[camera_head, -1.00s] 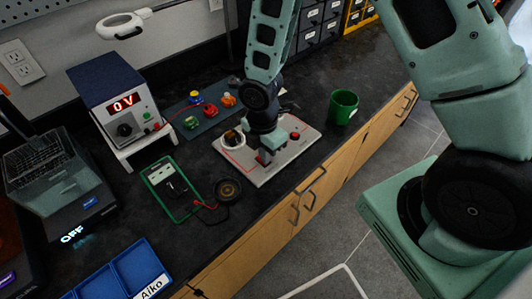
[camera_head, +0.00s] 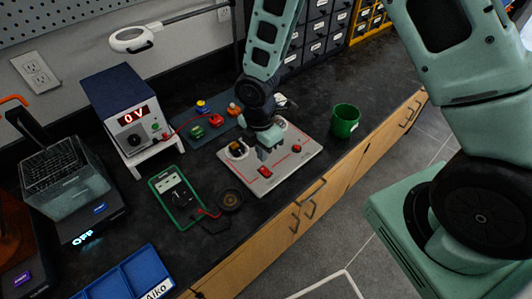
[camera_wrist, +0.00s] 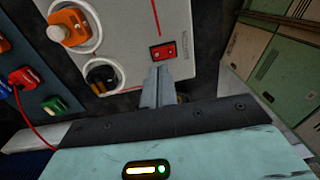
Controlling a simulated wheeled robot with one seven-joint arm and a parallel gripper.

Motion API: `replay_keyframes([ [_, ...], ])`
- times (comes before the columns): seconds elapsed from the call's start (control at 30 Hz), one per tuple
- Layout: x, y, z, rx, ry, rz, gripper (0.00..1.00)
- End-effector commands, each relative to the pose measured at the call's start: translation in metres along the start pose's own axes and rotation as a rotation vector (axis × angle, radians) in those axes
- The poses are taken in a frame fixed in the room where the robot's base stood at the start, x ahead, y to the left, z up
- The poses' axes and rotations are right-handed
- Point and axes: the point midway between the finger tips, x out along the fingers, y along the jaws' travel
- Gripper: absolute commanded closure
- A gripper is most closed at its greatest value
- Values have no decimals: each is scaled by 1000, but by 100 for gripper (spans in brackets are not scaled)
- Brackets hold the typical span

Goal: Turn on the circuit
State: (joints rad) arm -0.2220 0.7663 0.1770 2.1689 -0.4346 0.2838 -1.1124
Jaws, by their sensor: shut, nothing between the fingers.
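The white circuit board (camera_head: 292,163) lies on the dark bench, with printed red traces. A red switch (camera_head: 265,170) sits near its front left edge; it also shows in the wrist view (camera_wrist: 163,52). A small red part (camera_head: 297,148) is farther right on the board. My gripper (camera_head: 263,153) is shut and empty, just behind the red switch and apparently above the board. In the wrist view its fingers (camera_wrist: 156,86) point at the board beside the switch. Two round sockets hold an orange part (camera_wrist: 68,28) and a dark part (camera_wrist: 101,77). The power supply (camera_head: 127,112) reads 0 V.
A multimeter (camera_head: 177,197) with leads lies left of the board, near a round dark disc (camera_head: 230,200). A green mug (camera_head: 344,121) stands right of it. Several coloured plugs rest on a mat (camera_head: 184,124) behind. Blue trays (camera_head: 122,275) are at front left.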

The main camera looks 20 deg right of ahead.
Motion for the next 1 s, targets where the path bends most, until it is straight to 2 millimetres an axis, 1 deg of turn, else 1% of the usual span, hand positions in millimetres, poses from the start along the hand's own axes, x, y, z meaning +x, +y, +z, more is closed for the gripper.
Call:
replay_keyframes([
  [0.03,-14,2,2,6,1,11,100],
  [0.2,-52,2,2,4,0,9,100],
  [0.3,-69,1,2,5,0,6,100],
  [0.4,-81,1,2,4,-1,5,100],
  [0.5,-89,1,2,4,-1,4,100],
  [0.6,-92,0,1,4,-1,3,100],
  [0.9,-92,0,1,3,-1,2,100],
  [1.0,-89,-2,2,1,-8,-3,100],
])
